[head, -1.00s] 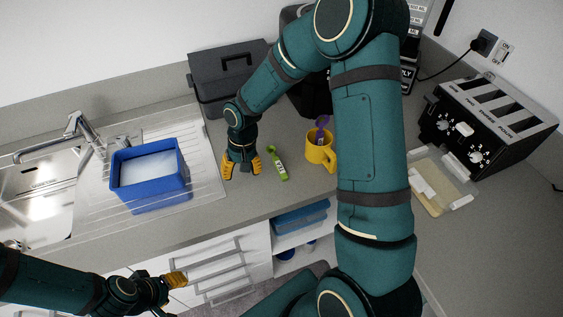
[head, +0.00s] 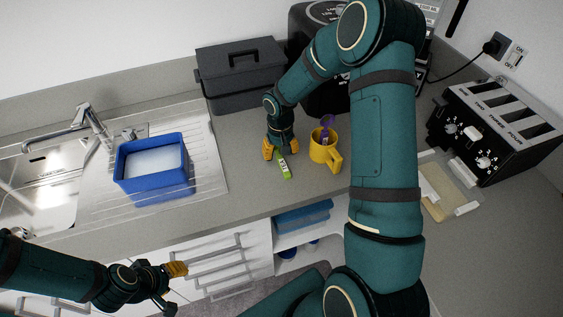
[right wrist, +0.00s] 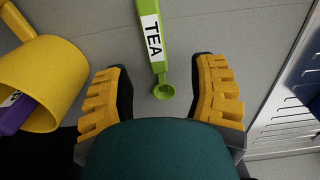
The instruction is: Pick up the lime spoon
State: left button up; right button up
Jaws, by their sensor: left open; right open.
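The lime spoon (head: 285,170) lies on the grey counter, with a white label reading TEA on its handle. In the right wrist view the spoon (right wrist: 153,36) has its round bowl end between the open fingers, touching neither. My right gripper (head: 281,151) is open and points down over the bowl end in the head view; its two yellow fingers also show in the right wrist view (right wrist: 164,95). My left gripper (head: 169,285) is at the lower left in front of the drawers, open and away from the spoon.
A yellow mug (head: 321,152) holding a purple spoon (head: 326,128) stands just right of the lime spoon. A blue tub (head: 154,191) is on the drainer to the left. A dark toolbox (head: 240,82) stands behind. A toaster (head: 490,130) is far right.

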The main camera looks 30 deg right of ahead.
aim_at(282, 161)
jog(key=f, duration=0.5)
jog(key=shift+d, duration=0.2)
grip_shut()
